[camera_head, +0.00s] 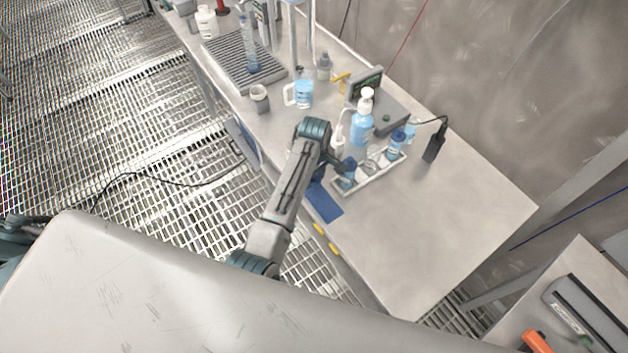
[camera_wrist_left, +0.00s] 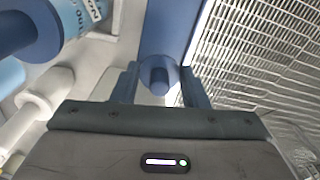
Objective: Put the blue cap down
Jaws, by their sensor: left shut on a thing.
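The blue cap (camera_wrist_left: 158,80) is between the two fingers of my left gripper (camera_wrist_left: 157,88) in the left wrist view. The gripper is shut on it. A blue mat (camera_wrist_left: 168,28) lies beyond the cap in that view; I cannot tell whether the cap touches it. In the head view the mat (camera_head: 325,203) lies at the table's near edge, partly behind my arm. My left gripper (camera_head: 338,164) is beside the left end of a white rack (camera_head: 376,177) holding blue-labelled containers. I cannot make out the held cap there. My right gripper is not in view.
A pump bottle (camera_head: 362,126) stands behind the rack, near a grey scale (camera_head: 384,116). A blue jug (camera_head: 303,94) and a small cup (camera_head: 260,98) stand farther left. The steel table (camera_head: 440,220) is clear at the right front. Grated floor lies beside it.

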